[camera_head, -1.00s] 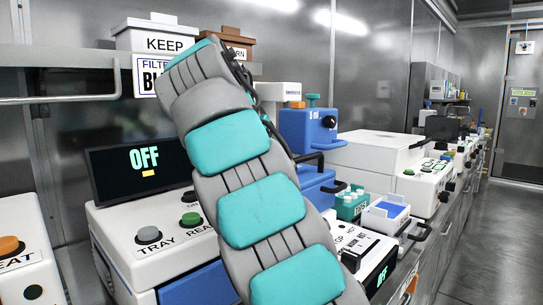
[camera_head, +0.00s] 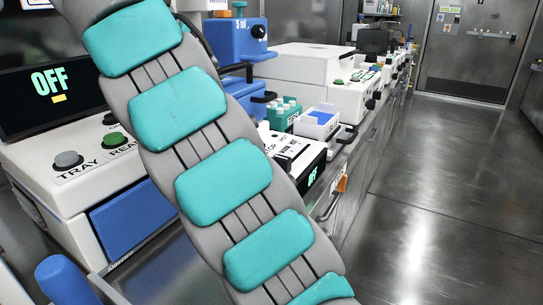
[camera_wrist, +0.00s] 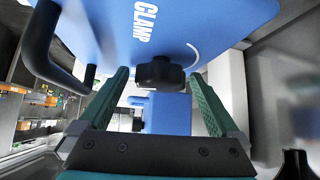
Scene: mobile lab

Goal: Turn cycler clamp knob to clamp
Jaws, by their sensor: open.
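In the wrist view, a blue housing (camera_wrist: 190,30) carries the white word CLAMP and a white curved mark. A round black knob (camera_wrist: 160,73) sits on it, beside the curved mark. My gripper (camera_wrist: 158,78) has two green fingers spread wide, one on each side of the knob as seen in this view. The gap between them looks empty. I cannot tell how far the fingertips are from the knob. In the head view my arm crosses the middle, and the gripper does not show.
A black handle (camera_wrist: 48,55) juts out at the left of the housing. In the head view, a blue unit with a black knob (camera_head: 228,42) stands behind my arm, and a screen reading OFF (camera_head: 45,92) is at left. The floor (camera_head: 430,200) at right is clear.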

